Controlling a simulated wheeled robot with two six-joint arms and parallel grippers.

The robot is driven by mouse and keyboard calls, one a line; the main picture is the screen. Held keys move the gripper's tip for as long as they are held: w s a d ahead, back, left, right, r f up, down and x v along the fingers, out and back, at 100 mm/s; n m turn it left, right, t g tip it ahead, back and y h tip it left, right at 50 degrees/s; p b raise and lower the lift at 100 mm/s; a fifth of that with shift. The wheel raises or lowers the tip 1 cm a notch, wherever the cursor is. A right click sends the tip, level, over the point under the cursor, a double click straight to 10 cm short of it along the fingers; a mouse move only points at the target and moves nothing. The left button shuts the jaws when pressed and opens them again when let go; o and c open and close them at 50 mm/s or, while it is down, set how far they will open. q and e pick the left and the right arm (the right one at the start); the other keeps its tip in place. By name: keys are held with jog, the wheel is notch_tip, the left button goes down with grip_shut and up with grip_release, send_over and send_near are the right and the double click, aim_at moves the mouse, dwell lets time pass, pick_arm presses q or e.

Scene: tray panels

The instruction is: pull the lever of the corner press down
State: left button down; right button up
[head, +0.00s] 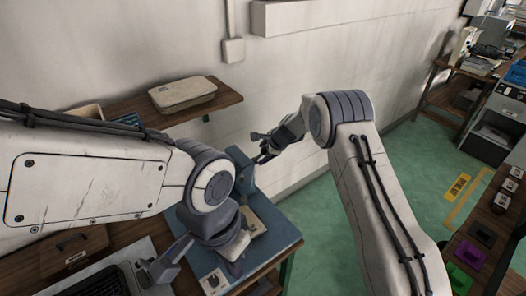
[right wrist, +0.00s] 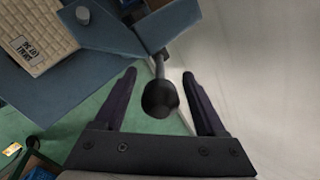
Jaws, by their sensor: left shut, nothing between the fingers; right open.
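The corner press shows in the head view as a blue-grey upright (head: 241,172) near the wall, partly hidden by my left arm. In the right wrist view its blue-grey body (right wrist: 168,22) is at the top. Its lever (right wrist: 160,66) sticks out from there and ends in a black knob (right wrist: 160,98). My right gripper (right wrist: 159,73) is open, with one finger on each side of the lever and knob. Gaps show on both sides. In the head view this gripper (head: 264,151) is beside the press top. My left gripper (head: 234,266) is shut and empty, low over the blue bench.
The blue bench top (head: 278,238) carries the press. A wooden shelf (head: 222,99) with a beige case (head: 182,94) is on the wall behind. A beige pad with a label (right wrist: 38,38) lies by the press. Green floor (head: 310,235) is open to the right.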

grip_shut()
dwell(1.4)
